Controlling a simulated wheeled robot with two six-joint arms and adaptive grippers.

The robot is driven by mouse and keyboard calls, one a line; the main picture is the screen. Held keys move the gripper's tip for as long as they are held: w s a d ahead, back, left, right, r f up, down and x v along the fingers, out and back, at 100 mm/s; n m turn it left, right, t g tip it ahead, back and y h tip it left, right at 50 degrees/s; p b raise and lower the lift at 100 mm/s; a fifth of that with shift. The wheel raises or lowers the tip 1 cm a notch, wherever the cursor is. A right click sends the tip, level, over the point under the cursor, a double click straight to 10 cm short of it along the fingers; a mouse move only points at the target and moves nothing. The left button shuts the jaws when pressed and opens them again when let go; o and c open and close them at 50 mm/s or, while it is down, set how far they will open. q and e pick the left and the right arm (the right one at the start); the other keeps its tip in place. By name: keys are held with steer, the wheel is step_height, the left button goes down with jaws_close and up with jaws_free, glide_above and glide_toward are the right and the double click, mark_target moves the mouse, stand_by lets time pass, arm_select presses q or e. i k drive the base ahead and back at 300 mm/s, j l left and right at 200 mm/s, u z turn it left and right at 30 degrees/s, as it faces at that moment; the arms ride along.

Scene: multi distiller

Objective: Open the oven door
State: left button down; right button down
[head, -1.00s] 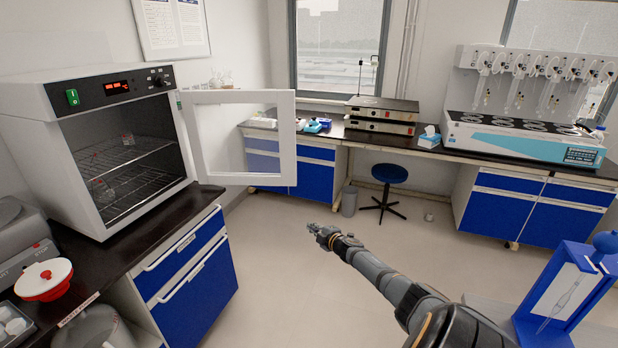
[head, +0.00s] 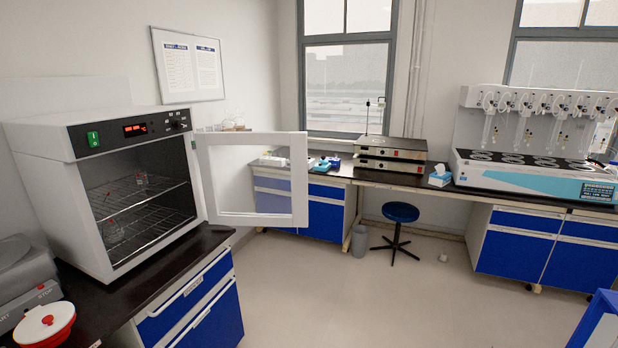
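The white oven (head: 110,185) stands on the dark bench at the left, with a red display and a green switch on its top panel. Its door (head: 204,180), a white frame around a clear pane, stands wide open and swung out to the right. Inside are wire racks (head: 140,205) with small glass pieces on them. Neither of my grippers shows in the head view.
Blue drawers (head: 190,310) sit under the oven's bench. A round red and white item (head: 44,324) lies at the lower left. A blue stool (head: 400,212) and the back benches stand beyond clear floor. A blue stand (head: 600,322) is at the lower right.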

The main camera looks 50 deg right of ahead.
mark_target(249, 179)
steer(key=i+l+z, duration=0.15)
steer(key=i, duration=0.45)
steer(key=i+l+z, duration=0.1)
steer(key=i, duration=0.5)
steer(key=l+z, duration=0.15)
steer(key=l, duration=0.75)
steer(key=i+l+z, duration=0.15)
steer(key=l, duration=0.7)
steer(key=k+l, duration=0.15)
steer(key=l, duration=0.1)
